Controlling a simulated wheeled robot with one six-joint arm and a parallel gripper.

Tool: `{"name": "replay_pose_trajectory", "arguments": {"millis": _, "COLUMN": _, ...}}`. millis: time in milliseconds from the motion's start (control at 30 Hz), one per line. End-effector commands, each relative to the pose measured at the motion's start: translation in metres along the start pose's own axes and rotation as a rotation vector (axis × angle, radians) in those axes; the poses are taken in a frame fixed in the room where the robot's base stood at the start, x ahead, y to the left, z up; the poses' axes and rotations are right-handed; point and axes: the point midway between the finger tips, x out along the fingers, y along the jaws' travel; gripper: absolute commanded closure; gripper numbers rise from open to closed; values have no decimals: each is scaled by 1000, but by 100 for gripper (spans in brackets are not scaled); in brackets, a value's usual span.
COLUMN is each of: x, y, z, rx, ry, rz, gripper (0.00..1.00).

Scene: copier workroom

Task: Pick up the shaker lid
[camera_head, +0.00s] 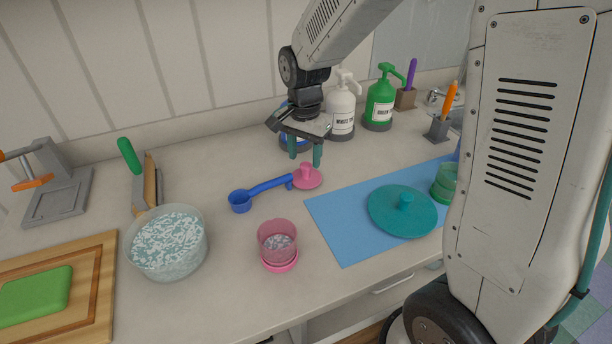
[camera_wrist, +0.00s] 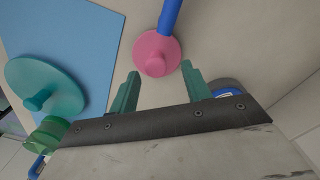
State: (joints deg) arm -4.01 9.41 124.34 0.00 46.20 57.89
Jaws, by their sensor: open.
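The shaker lid is a small pink disc with a knob (camera_head: 307,178), lying on the counter just right of the blue scoop's handle end. In the wrist view the pink lid (camera_wrist: 156,54) lies ahead of my fingertips, roughly in line with the gap between them. My gripper (camera_head: 305,158) is open and empty, with its teal fingers pointing down above the counter, a little behind the lid. Its fingers also show in the wrist view (camera_wrist: 160,82). The blue scoop (camera_head: 262,190) has its handle end at the lid; I cannot tell whether they touch.
A pink cup (camera_head: 278,242) stands in front. A blue mat (camera_head: 335,222) with a teal lid (camera_head: 403,210) lies to the right. A speckled bowl (camera_head: 166,242) stands left. White (camera_head: 342,108) and green (camera_head: 379,103) pump bottles stand behind my gripper. Bare counter lies between bowl and scoop.

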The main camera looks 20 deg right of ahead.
Motion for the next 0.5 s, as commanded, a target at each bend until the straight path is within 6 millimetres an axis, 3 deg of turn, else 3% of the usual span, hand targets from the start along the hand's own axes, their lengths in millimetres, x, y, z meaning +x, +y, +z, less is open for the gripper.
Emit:
{"name": "replay_pose_trajectory", "arguments": {"millis": 233, "x": 35, "y": 5, "z": -1, "rx": -1, "ry": -1, "rz": 2, "gripper": 52}}
{"name": "replay_pose_trajectory", "arguments": {"millis": 500, "x": 40, "y": 5, "z": -1, "rx": -1, "ry": 0, "rz": 1, "gripper": 52}}
